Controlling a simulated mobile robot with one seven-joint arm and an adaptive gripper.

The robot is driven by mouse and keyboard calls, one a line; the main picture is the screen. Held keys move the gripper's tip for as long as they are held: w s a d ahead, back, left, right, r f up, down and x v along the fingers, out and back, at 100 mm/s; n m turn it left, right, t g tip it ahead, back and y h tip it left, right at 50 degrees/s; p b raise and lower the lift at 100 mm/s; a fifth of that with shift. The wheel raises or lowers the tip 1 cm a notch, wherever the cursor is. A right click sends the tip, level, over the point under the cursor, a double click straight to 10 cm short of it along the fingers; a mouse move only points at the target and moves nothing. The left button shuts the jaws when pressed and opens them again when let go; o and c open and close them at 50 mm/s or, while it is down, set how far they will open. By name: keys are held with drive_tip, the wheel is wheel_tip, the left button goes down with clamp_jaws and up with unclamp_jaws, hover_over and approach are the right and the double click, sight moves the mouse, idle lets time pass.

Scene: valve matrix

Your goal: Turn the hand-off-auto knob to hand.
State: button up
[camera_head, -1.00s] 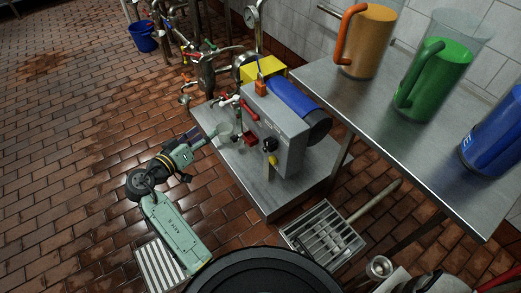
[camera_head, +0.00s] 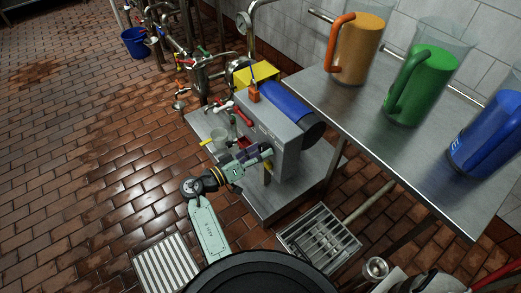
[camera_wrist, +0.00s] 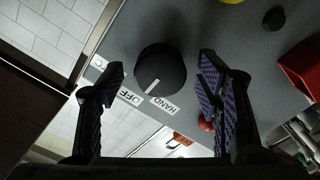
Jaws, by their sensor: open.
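The hand-off-auto knob (camera_wrist: 160,66) is round and black, with a white pointer line, on a grey panel face (camera_wrist: 225,45). The pointer aims between the OFF label (camera_wrist: 129,97) and the HAND label (camera_wrist: 164,105). Another label at the left is partly hidden by a finger. My gripper (camera_wrist: 161,70) is open, with one finger on each side of the knob and gaps visible between them and it. In the head view my gripper (camera_head: 262,152) is at the front of the grey control box (camera_head: 287,158), and the knob is hidden behind it.
A red part (camera_wrist: 302,68) sticks out at the right of the panel in the wrist view. The box stands on a low metal platform (camera_head: 270,205). A steel table (camera_head: 390,135) with jugs is to the right. Pipes and valves (camera_head: 175,45) stand behind. Open tiled floor lies left.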

drive_tip(key=shift+w+d, duration=0.1)
drive_tip(key=shift+d, duration=0.1)
drive_tip(key=c, duration=1.2)
drive_tip(key=shift+o, duration=0.2)
drive_tip(key=shift+n, duration=0.3)
drive_tip(key=n+p, duration=0.2)
drive_tip(key=n, duration=0.2)
drive_tip(key=shift+r+n, duration=0.1)
drive_tip(key=shift+n, duration=0.2)
drive_tip(key=shift+n+p, duration=1.2)
drive_tip(key=shift+n, duration=1)
